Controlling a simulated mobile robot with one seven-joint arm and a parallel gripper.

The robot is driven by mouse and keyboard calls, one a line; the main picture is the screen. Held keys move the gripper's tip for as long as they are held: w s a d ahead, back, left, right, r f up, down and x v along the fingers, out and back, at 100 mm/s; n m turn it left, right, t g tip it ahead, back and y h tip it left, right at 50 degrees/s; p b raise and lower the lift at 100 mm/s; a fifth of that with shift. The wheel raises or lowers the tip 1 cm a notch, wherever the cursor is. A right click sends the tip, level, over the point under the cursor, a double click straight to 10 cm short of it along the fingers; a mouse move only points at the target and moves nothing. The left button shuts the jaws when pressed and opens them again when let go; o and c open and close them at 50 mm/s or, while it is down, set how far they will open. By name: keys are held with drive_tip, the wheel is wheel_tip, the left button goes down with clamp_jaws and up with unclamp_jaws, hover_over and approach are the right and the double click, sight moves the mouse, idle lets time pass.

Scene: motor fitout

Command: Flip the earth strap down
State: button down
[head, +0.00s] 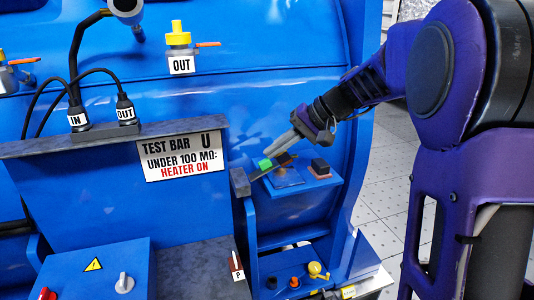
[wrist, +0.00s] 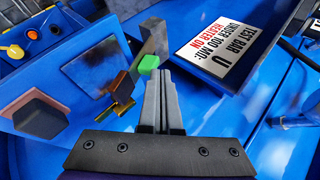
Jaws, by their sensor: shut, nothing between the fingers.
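My gripper (wrist: 156,76) is shut and empty. In the head view its fingertips (head: 272,151) are just above a small green block (head: 265,163); in the wrist view the green block (wrist: 148,63) shows just beyond the tips. I cannot tell whether they touch. The green block looks like the grip of the earth strap, but the strap itself is hard to make out. A copper-coloured piece (wrist: 122,88) with a dark end lies beside the fingers. A grey block (head: 240,182) stands close to the green block; it also shows in the wrist view (wrist: 154,38).
A blue shelf (head: 318,184) carries a dark block (head: 320,166) on a copper-coloured base. The TEST BAR sign (head: 182,156) is left of the gripper. Knobs (head: 315,269) sit on a blue box below. Free room shows above the shelf.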

sight(287, 160)
drive_tip(key=d+f+y+b, duration=0.2)
drive_tip(key=y, duration=0.1)
drive_tip(key=shift+w+f+m, duration=0.25)
drive_tip(key=shift+w+m, duration=0.15)
drive_tip(key=shift+w+d+f+y+b, duration=0.1)
drive_tip(key=shift+d+f+y+b, duration=0.4)
drive_tip(key=shift+y, duration=0.4)
drive_tip(key=shift+a+f+m, duration=0.1)
drive_tip(key=shift+f+m, duration=0.05)
drive_tip(key=shift+m, duration=0.15)
